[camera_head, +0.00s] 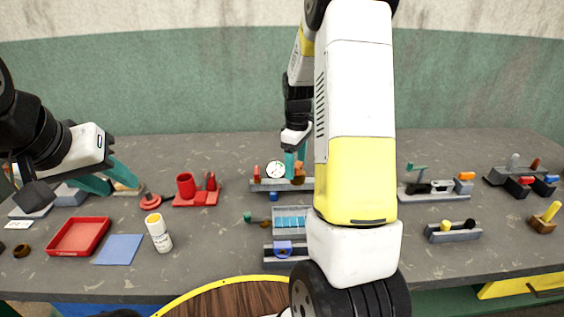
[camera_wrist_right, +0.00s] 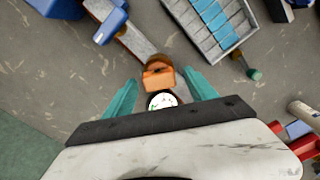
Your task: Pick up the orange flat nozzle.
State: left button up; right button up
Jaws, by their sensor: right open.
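A small orange block-like piece (camera_wrist_right: 158,79), seemingly the orange flat nozzle, sits on a brown part between the fingers of my right gripper (camera_wrist_right: 161,76) in the right wrist view. The teal fingers are open, one on either side, with a visible gap to the orange piece. In the head view the right gripper (camera_head: 295,165) points down at the grey rack (camera_head: 266,185), beside the white gauge (camera_head: 276,169); an orange part (camera_head: 299,173) shows at its fingertips. My left gripper (camera_head: 110,180) hangs at the left with its teal fingers apart and no object visible between them.
A red tray (camera_head: 79,237), blue mat (camera_head: 119,249) and white bottle (camera_head: 158,233) with a yellow cap are at front left. A red stand with a cup (camera_head: 186,186) is left of the rack. My right arm hides part of the table's middle. Several fixtures stand at right.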

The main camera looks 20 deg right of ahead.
jog(key=shift+c, duration=0.3)
grip_shut()
jog(key=shift+r, duration=0.45)
jog(key=r, duration=0.3)
jog(key=shift+s+a, duration=0.2)
jog(key=shift+s, duration=0.2)
jog(key=s+a+r, duration=0.1)
jog(key=s+a, duration=0.5)
jog(key=s, duration=0.7)
jog(key=shift+s+a, duration=0.2)
jog(key=shift+s, duration=0.15)
